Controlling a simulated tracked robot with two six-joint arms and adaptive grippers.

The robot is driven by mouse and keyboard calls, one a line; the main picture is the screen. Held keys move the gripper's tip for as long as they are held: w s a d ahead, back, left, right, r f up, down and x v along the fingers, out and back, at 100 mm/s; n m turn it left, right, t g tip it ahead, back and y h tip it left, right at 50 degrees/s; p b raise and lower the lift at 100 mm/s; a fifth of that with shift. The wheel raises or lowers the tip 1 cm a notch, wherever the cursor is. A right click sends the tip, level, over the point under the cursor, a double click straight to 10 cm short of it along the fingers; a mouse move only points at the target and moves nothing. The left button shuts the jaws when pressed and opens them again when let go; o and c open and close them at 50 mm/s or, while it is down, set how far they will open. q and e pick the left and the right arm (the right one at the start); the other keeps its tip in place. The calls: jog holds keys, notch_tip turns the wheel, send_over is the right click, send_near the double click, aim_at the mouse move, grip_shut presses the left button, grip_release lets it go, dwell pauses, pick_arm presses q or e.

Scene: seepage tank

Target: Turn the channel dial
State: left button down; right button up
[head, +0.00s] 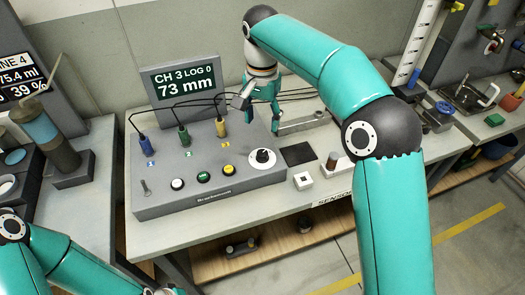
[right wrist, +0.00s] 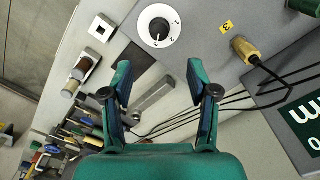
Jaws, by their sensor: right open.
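The channel dial is a black knob on a white disc (head: 263,160), at the right end of the grey console (head: 165,205). The dial also shows in the right wrist view (right wrist: 159,28), near the top and ahead of my fingers. The console's screen (head: 184,84) reads "CH 3 LOG 0" and "73 mm". My right gripper (head: 262,118) is above and behind the dial, apart from it. In the right wrist view the right gripper (right wrist: 158,75) is open with nothing between its fingers. My left arm shows at the lower left, but its gripper is out of view.
Blue, green and yellow plugs (head: 220,127) with black cables stand on the console, close to my right gripper. White, green and yellow buttons (head: 203,177) line its front. A dark pad (head: 297,153), a white block (head: 303,180) and a metal bar (head: 302,123) lie to the right.

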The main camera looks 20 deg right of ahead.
aim_at(262, 153)
notch_tip(262, 153, down, 12)
jog(key=shift+f, duration=0.1)
dwell(0.4)
grip_shut()
